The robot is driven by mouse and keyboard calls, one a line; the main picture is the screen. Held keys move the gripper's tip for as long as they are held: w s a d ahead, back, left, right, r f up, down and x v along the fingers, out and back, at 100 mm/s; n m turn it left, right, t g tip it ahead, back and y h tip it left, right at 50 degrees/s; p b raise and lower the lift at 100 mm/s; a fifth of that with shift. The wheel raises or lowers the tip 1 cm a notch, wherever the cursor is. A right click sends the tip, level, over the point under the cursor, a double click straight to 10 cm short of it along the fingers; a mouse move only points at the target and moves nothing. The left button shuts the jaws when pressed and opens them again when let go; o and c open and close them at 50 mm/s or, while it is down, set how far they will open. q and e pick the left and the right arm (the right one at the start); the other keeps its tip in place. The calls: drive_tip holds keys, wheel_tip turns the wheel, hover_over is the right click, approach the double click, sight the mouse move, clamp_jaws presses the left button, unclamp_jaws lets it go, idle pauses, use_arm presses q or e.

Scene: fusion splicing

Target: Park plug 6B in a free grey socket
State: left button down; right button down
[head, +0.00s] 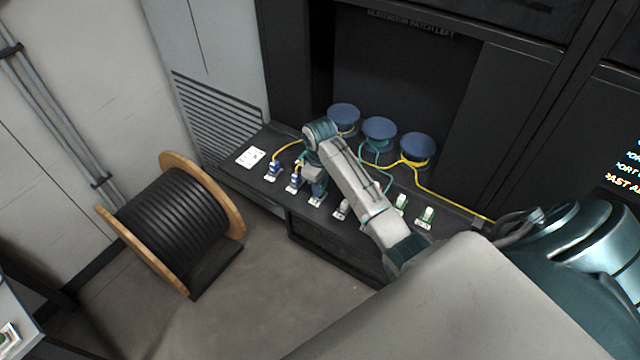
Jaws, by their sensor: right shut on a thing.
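My right gripper (317,183) points down over the row of sockets on the dark shelf, its arm reaching in from the right. It is shut on a plug that its fingers mostly hide; I cannot read the plug's label. Left of it stand two blue plugs or sockets, one outer (273,170) and one nearer (296,182), with yellow cable at them. Right of it a pale grey socket (342,210) shows partly beside the arm. Farther right are two green-and-white ones, one (400,203) and another (425,217). My left gripper is not in view.
Three blue-topped spools, left (343,113), middle (379,129) and right (417,147), stand behind the row with yellow and green cables. A white card (250,157) lies at the shelf's left end. A large black cable drum (175,225) stands on the floor left.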

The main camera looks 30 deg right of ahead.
drive_tip(key=shift+f, duration=0.5)
idle(0.6)
drive_tip(key=c, duration=1.1)
unclamp_jaws()
